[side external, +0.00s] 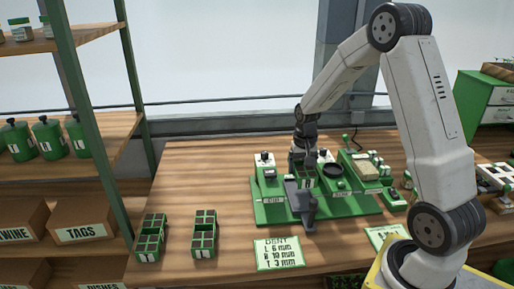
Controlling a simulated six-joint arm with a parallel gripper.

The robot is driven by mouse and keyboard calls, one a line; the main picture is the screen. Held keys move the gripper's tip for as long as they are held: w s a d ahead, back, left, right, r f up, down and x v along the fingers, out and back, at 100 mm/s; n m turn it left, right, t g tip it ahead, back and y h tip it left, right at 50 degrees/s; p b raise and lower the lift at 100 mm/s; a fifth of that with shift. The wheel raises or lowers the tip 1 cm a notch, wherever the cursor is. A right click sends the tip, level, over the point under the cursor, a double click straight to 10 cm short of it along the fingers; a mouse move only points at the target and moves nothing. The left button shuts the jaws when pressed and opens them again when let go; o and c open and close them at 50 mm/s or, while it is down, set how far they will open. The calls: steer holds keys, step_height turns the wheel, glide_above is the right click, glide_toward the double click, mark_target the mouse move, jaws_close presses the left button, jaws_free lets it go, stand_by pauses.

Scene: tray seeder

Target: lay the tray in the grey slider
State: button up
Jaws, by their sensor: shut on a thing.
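My gripper (305,161) is over the green machine base (262,212) at the middle of the table, pointing down. The fingertips are small and partly hidden in this view.
Two more green trays (150,240) (204,236) stand at the table's front left. A card with dent depths (279,253) lies in front of the base. A black round dish (334,170) and a green lever (346,141) are right of my gripper. The table's back left is clear.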

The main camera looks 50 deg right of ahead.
steer(key=shift+f, duration=3.65)
steer(key=o, duration=1.3)
steer(key=shift+r, duration=4.45)
